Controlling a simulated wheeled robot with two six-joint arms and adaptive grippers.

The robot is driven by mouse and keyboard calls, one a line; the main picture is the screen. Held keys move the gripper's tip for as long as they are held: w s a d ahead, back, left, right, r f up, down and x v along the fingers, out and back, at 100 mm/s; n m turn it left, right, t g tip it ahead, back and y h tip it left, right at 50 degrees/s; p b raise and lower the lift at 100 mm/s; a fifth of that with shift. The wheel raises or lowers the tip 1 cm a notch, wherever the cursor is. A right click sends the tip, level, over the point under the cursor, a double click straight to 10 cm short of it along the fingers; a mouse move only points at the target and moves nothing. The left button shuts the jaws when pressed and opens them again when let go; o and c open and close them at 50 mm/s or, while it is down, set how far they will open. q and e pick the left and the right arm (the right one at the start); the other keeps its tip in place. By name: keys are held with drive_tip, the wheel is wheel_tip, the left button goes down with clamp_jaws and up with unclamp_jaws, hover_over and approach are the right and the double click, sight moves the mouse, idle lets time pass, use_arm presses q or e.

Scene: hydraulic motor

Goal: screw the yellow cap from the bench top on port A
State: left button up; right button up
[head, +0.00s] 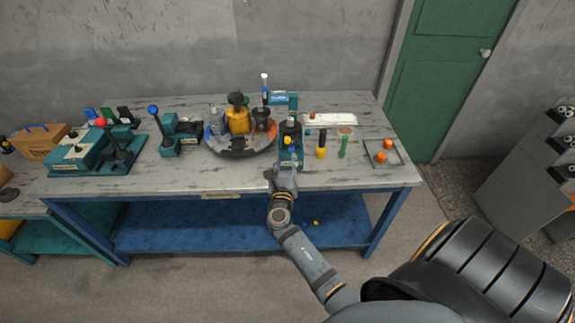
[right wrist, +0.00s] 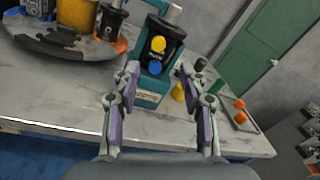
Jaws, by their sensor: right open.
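Labels by the caps are too small to read, so I cannot tell which port is A. In the head view the teal block (head: 290,133) is just beyond my right gripper (head: 285,178). In the right wrist view my right gripper (right wrist: 160,88) is open and empty, its fingers apart in front of the block, short of both caps. My left gripper is out of view.
A round dark carousel (head: 240,150) with bottles stands left. Small yellow bits (head: 316,222) lie on the blue lower shelf (head: 190,228).

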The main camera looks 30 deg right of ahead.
sight(287, 142)
drive_tip(key=b+x, duration=0.1)
drive_tip(key=x, duration=0.7)
drive_tip(key=shift+a, duration=0.1)
drive_tip(key=shift+w+d, duration=0.2)
drive_tip(key=shift+w, duration=0.1)
idle(0.3)
clamp_jaws()
